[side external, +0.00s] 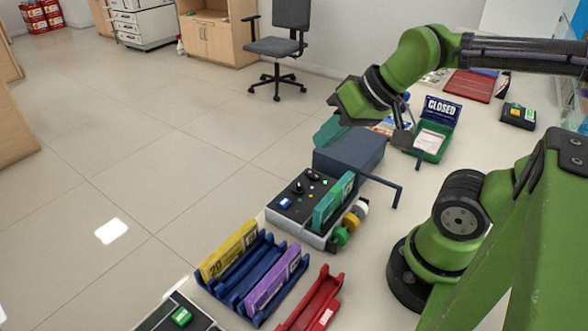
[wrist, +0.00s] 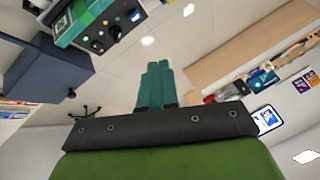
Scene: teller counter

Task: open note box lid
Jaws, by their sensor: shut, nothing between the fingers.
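A dark blue box (side external: 345,158), which I take to be the note box, sits on the counter below my arm. Its top looks closed, and a thin dark bar like a handle (side external: 384,182) sticks out at its right front. In the wrist view the box (wrist: 45,78) is at the left. My gripper (side external: 324,137) has teal fingers at the box's far-left upper edge; the box partly overlaps them, and I cannot tell whether they touch it. In the wrist view the gripper (wrist: 158,66) has its fingers together and empty, with floor behind them.
A grey console (side external: 287,213) with teal and coloured parts stands just in front of the box. A blue rack (side external: 230,290) and a red tray (side external: 318,305) are nearer. A green tray (side external: 446,150) with a CLOSED sign (side external: 442,108) stands behind right. Open floor lies left.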

